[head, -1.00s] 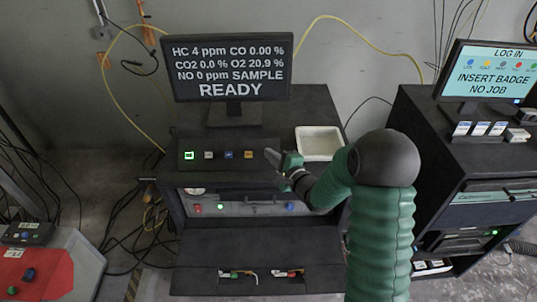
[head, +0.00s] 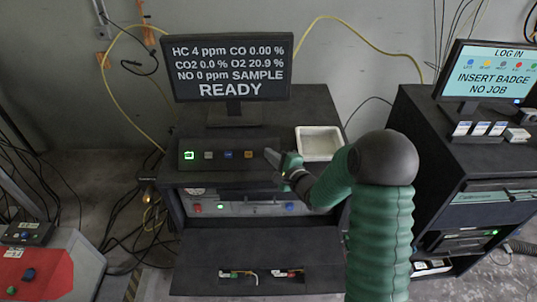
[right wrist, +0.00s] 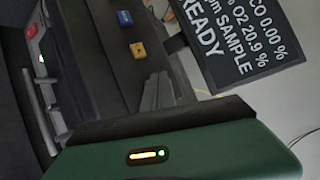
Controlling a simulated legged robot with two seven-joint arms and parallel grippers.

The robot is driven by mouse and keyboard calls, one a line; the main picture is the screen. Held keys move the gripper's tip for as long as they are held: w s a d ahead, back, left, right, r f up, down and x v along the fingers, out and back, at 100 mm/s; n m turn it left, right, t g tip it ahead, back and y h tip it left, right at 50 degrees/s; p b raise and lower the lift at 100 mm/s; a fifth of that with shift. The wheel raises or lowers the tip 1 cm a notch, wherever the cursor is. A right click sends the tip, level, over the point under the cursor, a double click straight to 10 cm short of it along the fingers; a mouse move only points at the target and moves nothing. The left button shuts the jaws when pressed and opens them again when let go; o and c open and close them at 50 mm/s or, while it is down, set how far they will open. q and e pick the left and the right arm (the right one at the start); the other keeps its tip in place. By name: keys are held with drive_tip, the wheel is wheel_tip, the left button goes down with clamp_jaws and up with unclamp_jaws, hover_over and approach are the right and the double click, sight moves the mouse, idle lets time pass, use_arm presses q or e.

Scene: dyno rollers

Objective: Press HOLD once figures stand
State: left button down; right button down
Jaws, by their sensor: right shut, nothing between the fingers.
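The monitor (head: 228,66) reads HC 4 ppm, CO 0.00 %, CO2 0.0 %, O2 20.9 %, NO 0 ppm, SAMPLE and READY. Below it, a dark button strip (head: 218,165) carries a lit green button (head: 188,156), a grey button (head: 208,155), a blue button (head: 228,155) and a yellow-orange button (head: 248,155). Their labels are too small to read. My right gripper (head: 273,157) is shut and empty, just right of the yellow button and apart from it. In the right wrist view, its fingers (right wrist: 158,92) show below the yellow button (right wrist: 138,50) and blue button (right wrist: 124,18). My left gripper is not in view.
A white tray (head: 319,142) sits right of my gripper. A lower panel (head: 250,208) has red, green and blue buttons. Another cabinet at right bears a screen (head: 490,72) reading INSERT BADGE, NO JOB. A red-and-grey box (head: 45,270) stands at lower left.

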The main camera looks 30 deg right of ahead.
drive_tip(key=shift+w+d+f, duration=0.15)
drive_tip(key=shift+w+f, duration=0.05)
drive_tip(key=shift+f, duration=0.1)
idle(0.6)
drive_tip(key=shift+s+a+r+p, duration=0.25)
drive_tip(key=shift+s+r+p, duration=0.2)
drive_tip(key=shift+r+p, duration=0.15)
drive_tip(key=shift+s+a+r+p, duration=0.15)
drive_tip(key=shift+s+r+p, duration=0.05)
drive_tip(key=shift+r+p, duration=0.25)
drive_tip(key=shift+s+a+r+p, duration=0.15)
drive_tip(key=shift+s+r+p, duration=0.05)
drive_tip(key=shift+r+p, duration=0.2)
drive_tip(key=shift+s+a+r+p, duration=0.3)
drive_tip(key=shift+s+r+p, duration=0.2)
drive_tip(key=shift+r, duration=0.05)
drive_tip(key=shift+s+a+r+p, duration=0.3)
drive_tip(key=shift+s+r+p, duration=0.15)
drive_tip(key=shift+s+r, duration=0.1)
drive_tip(key=shift+w, duration=0.15)
